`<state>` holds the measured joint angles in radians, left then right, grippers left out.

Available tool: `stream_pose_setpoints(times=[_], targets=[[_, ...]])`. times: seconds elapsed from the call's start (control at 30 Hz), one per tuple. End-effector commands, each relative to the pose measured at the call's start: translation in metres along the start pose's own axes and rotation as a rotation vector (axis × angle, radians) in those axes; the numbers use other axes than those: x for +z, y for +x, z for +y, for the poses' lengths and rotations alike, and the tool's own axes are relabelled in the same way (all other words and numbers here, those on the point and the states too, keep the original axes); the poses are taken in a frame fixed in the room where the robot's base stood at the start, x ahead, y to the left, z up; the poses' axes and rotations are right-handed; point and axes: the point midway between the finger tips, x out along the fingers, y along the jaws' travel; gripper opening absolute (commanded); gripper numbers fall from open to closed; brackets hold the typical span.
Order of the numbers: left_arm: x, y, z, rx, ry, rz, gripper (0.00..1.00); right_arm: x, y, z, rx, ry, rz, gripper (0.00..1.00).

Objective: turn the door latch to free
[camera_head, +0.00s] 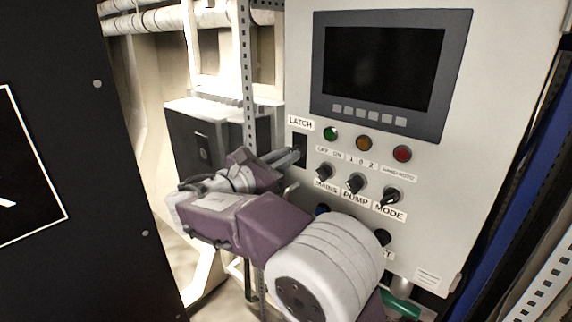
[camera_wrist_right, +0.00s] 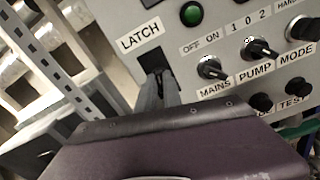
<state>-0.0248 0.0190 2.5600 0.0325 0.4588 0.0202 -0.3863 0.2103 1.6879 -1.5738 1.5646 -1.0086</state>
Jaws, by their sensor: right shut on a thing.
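The door latch (camera_head: 300,142) is a small black fitting at the left edge of the pale control panel, under a white LATCH label (camera_head: 300,122). It also shows in the right wrist view as a dark plate (camera_wrist_right: 152,58) just beyond the fingertips. My right gripper (camera_head: 293,157) reaches in from below left, its grey fingers closed on the latch. In the right wrist view the fingers (camera_wrist_right: 156,88) are close together and hide the latch's handle, so its angle cannot be made out. My left gripper is not in view.
The panel holds a dark screen (camera_head: 383,66), green (camera_head: 330,133), orange (camera_head: 363,143) and red (camera_head: 402,153) lamps, and MAINS (camera_head: 324,171), PUMP (camera_head: 355,183) and MODE (camera_head: 391,195) knobs close right of my gripper. A perforated metal upright (camera_head: 247,70) stands left of the panel.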

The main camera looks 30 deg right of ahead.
Motion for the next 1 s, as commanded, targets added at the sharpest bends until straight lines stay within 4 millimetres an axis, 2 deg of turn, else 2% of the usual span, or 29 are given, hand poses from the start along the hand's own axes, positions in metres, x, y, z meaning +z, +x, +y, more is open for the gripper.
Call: stream_pose_setpoints(times=[0.03,0.2,1.0], targets=[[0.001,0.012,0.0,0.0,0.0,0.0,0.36,-0.008,0.0,-0.002,-0.002,0.041,0.003,0.0],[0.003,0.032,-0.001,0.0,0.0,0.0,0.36,-0.009,0.0,-0.003,-0.002,0.203,0.003,0.0],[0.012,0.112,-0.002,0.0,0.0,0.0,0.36,-0.008,0.0,-0.004,-0.003,0.957,0.003,0.0]])
